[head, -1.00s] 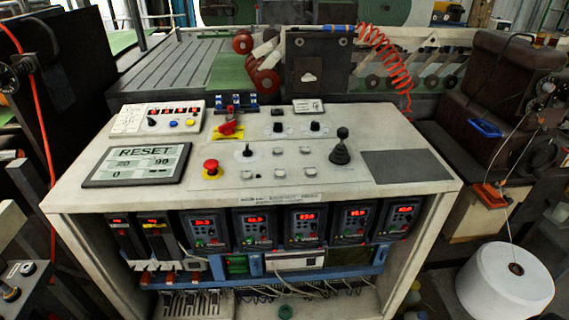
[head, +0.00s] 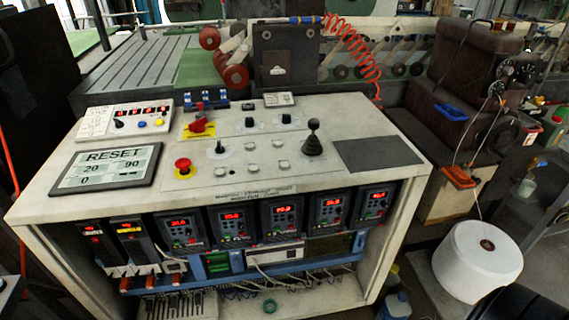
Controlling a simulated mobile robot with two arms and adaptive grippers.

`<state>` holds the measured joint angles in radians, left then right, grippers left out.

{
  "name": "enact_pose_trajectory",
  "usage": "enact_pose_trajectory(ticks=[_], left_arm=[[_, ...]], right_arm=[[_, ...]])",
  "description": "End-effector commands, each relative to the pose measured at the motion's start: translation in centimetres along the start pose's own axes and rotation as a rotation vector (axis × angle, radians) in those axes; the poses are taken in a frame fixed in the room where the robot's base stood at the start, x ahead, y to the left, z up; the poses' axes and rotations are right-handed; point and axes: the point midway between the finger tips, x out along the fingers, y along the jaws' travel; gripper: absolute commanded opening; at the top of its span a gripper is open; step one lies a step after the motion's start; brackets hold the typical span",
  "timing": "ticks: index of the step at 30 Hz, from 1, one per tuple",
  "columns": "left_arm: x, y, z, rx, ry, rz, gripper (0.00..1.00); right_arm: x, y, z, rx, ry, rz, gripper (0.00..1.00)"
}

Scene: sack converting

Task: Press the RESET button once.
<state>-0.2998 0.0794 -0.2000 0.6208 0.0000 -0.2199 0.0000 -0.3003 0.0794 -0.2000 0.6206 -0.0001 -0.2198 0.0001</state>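A framed panel with a pale face (head: 108,167) lies at the left of the console top. It reads RESET above 20, 90 and 0. No button separately labelled RESET can be made out. Behind it, a white control box (head: 98,121) has a red digit display and small buttons, among them a blue one (head: 142,124) and a yellow one (head: 159,122). A red mushroom button (head: 183,165) on a yellow base stands right of the panel. Neither of my grippers can be made out in the head view.
Drive units with red displays sit below. A white spool (head: 470,262) stands right. A dark rounded shape (head: 515,305) at bottom right is unclear.

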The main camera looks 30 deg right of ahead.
Motion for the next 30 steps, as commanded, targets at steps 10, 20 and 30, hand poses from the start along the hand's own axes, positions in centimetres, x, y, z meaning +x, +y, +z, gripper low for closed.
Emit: enact_pose_trajectory(ticks=[10,20,30], left_arm=[[0.0,0.0,0.04,0.0,-0.001,0.0,0.0],[0.0,0.0,0.07,0.0,-0.001,0.0,0.0],[0.0,-0.01,0.09,0.0,-0.002,0.0,0.0]], right_arm=[[0.0,-0.01,0.03,0.0,0.0,0.0,0.08],[0.0,0.0,0.04,0.0,-0.001,0.0,0.0],[0.0,0.01,0.05,0.0,-0.001,0.0,0.0]])
